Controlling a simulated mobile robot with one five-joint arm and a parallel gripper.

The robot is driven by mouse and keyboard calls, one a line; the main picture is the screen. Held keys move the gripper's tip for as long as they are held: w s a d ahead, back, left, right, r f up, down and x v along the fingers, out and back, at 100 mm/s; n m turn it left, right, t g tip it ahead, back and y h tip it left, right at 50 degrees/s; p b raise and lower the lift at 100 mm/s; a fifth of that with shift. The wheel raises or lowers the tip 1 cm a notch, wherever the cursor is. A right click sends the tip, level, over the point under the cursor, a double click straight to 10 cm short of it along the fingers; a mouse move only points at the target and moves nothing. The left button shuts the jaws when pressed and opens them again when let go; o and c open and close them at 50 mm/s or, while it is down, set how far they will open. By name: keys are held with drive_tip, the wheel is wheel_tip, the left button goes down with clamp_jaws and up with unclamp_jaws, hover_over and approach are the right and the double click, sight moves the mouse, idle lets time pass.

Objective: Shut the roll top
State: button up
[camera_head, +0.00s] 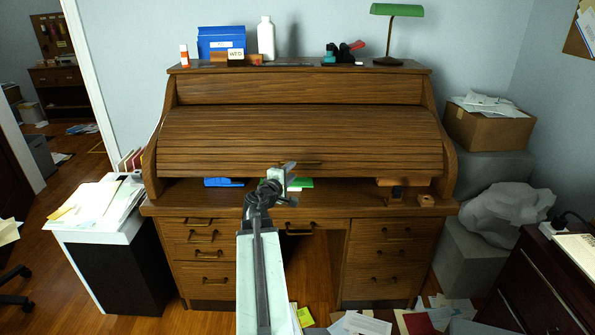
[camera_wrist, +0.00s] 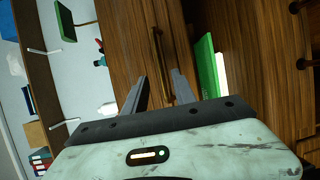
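The wooden roll top (camera_head: 300,135) of the desk is mostly lowered, with a gap between its bottom edge and the desktop (camera_head: 345,192). Its slatted front also shows in the wrist view (camera_wrist: 125,35), turned sideways. A slim brass handle (camera_wrist: 158,50) sits near the bottom edge of the roll top; in the head view it is partly hidden by my gripper. My gripper (camera_head: 288,172) is in front of the lower middle of the roll top. In the wrist view its two fingers (camera_wrist: 160,80) are apart, with the handle appearing between them. I cannot tell whether they touch it.
On the desktop under the roll top are a blue item (camera_head: 222,182), a green item (camera_head: 300,183) and a wooden block (camera_head: 390,183). A green lamp (camera_head: 392,30), a white bottle (camera_head: 266,38) and a blue box (camera_head: 221,42) stand on the desk's top shelf. Papers litter the floor.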

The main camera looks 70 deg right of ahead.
sight(299, 163)
drive_tip(key=d, duration=0.5)
drive_tip(key=d+f, duration=0.1)
drive_tip(key=d, duration=0.1)
drive_tip(key=shift+d+b, duration=0.2)
drive_tip(key=shift+b, duration=0.2)
drive_tip(key=shift+a+r, duration=0.1)
clamp_jaws()
idle(0.7)
